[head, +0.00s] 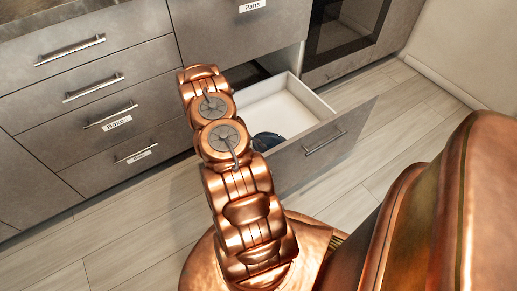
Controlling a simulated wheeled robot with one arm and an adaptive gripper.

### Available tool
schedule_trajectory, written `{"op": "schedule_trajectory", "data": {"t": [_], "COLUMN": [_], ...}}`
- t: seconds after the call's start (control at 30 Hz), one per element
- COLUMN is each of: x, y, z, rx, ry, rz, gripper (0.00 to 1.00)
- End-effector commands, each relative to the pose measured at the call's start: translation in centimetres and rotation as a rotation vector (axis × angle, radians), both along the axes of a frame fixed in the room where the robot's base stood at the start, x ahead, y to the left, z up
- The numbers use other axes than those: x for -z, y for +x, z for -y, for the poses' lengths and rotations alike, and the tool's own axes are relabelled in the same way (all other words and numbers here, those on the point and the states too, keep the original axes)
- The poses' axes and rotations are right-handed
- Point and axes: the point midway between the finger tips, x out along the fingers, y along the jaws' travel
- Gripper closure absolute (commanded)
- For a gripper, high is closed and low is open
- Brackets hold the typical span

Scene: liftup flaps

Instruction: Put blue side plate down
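A small dark blue, rounded thing (268,140), likely the blue side plate, shows just right of my arm, at the open drawer. Most of it is hidden behind my arm, and I cannot tell whether it rests on the drawer floor or is held above it. The open lower drawer (292,107) has a white inside and a grey front. My gripper is not visible; my copper arm covers the area left of the blue thing.
Closed grey drawers with bar handles (93,88) stand at the left. A closed drawer labelled "Pans" (240,30) is above the open one. A dark-glass oven (345,25) is at the back right. The wooden floor (400,130) is clear right of the open drawer.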

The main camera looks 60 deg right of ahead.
Motion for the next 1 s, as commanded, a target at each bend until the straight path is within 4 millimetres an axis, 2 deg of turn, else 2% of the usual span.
{"op": "schedule_trajectory", "data": {"t": [0.17, 0.6, 0.8, 1.0], "x": [-1.3, -7.2, -8.5, -8.9], "y": [0.9, 5.7, 6.9, 7.1], "z": [-0.5, -3.5, -4.3, -4.5], "rx": [-0.004, -0.003, -0.002, 0.001], "ry": [0.000, -0.001, 0.001, 0.000], "rz": [0.001, 0.001, 0.002, 0.003], "gripper": [0.69, 0.69, 0.69, 0.69]}}
